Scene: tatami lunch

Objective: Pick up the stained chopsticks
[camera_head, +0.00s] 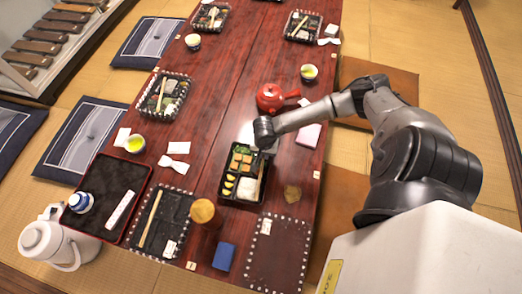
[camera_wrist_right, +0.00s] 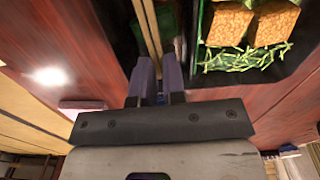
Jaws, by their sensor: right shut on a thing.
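A pair of light wooden chopsticks (camera_head: 261,181) lies lengthwise along the right side of a black bento box (camera_head: 239,203). Its far end reaches my right gripper (camera_head: 266,146). In the right wrist view, the chopsticks (camera_wrist_right: 149,28) run up from between the two dark fingers of my right gripper (camera_wrist_right: 158,68), which is shut on them. The part between the fingers is hidden, and I cannot make out a stain. Fried tofu-like cubes (camera_wrist_right: 229,24) and green shreds fill the box beside the chopsticks. My left gripper is not in view.
A red teapot (camera_head: 270,97) stands just behind my right gripper, and a pink box (camera_head: 309,135) lies right of it. A round orange-brown cup (camera_head: 202,211) and a blue packet (camera_head: 223,257) are in front. More chopsticks (camera_head: 149,219) lie on a black tray left.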

